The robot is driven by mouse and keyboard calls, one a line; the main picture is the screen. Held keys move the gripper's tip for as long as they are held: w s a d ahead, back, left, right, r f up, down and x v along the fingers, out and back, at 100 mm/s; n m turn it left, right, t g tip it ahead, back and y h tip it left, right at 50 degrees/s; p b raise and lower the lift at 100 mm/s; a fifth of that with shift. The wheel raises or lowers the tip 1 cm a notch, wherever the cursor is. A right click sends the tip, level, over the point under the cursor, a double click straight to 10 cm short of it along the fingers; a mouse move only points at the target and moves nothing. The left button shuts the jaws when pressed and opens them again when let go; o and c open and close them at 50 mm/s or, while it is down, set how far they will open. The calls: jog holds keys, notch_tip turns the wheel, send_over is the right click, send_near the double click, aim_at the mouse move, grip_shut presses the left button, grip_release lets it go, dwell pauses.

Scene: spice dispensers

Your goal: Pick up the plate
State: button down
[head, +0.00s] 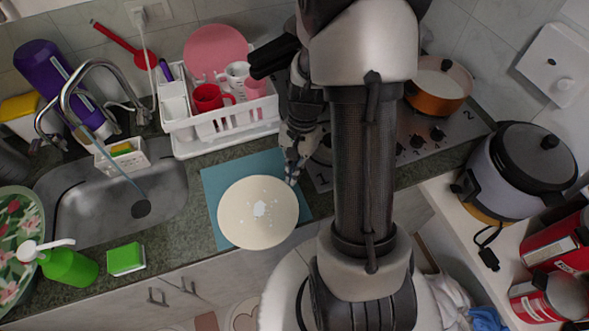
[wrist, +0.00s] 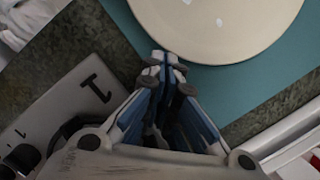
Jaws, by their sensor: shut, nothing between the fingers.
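A cream plate (head: 258,224) with white specks on it lies on a teal mat (head: 216,185) on the counter, between the sink and the stove. In the wrist view the plate (wrist: 215,22) fills the top middle, with its near rim just beyond my fingertips. My gripper (head: 291,180) is at the plate's upper right edge, pointing down. In the wrist view my gripper (wrist: 166,62) is shut, with its fingertips together and nothing between them. I cannot tell whether the tips touch the mat or the rim.
A white dish rack (head: 200,140) with a pink plate (head: 215,52) and a red mug (head: 208,97) stands behind the mat. The sink (head: 75,215) is at left. A stove with an orange pot (head: 437,95) is at right. A green sponge (head: 126,259) lies near the front edge.

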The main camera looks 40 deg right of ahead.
aim_at(284, 194)
jog(key=s+a, duration=0.1)
jog(key=a, duration=0.2)
jog(key=s+a, duration=0.1)
jog(key=a, duration=0.1)
jog(key=shift+s+p, duration=0.3)
jog(key=shift+p, duration=0.1)
jog(key=shift+w+d, duration=0.15)
jog(key=shift+d, duration=0.05)
jog(key=shift+a, duration=0.1)
